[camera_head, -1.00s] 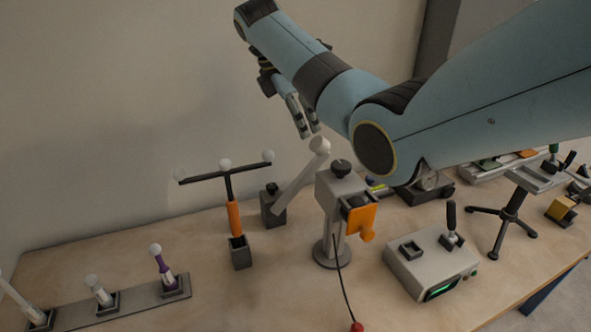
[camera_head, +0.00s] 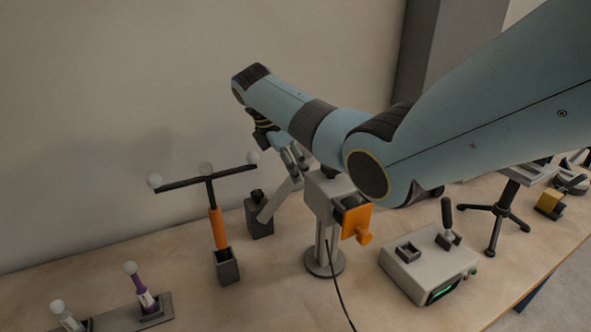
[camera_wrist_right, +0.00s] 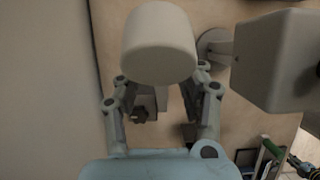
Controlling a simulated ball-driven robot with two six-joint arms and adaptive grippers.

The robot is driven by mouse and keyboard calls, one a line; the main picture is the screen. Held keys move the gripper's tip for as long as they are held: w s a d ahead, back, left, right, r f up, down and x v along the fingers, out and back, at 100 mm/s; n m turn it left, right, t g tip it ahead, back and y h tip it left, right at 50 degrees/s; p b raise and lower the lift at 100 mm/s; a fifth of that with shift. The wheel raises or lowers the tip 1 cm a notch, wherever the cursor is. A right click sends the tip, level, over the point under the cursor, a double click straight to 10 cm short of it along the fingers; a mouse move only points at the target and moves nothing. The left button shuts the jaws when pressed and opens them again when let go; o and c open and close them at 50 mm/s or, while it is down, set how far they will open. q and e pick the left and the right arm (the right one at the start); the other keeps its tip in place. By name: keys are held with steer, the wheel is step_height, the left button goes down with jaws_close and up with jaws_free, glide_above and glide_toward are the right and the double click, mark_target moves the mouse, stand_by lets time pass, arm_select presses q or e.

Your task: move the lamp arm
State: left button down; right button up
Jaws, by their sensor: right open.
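The lamp arm (camera_head: 277,202) is a pale grey bar. It slants up to the right from a dark block (camera_head: 259,216) on the table. My right gripper (camera_head: 292,160) is open at its upper end, and its fingers hide the round white knob in the head view. In the right wrist view the knob (camera_wrist_right: 160,45) is large and close, in front of and between the spread fingers of the gripper (camera_wrist_right: 162,80). I cannot tell whether either finger touches it. My left gripper is not in view.
A grey post device with an orange plate (camera_head: 356,222) stands close to the right of the lamp arm. A T-shaped stand with an orange grip (camera_head: 217,228) is to the left. A grey control box (camera_head: 428,266) sits at the right.

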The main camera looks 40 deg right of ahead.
steer(key=shift+x, duration=0.75)
jaws_close()
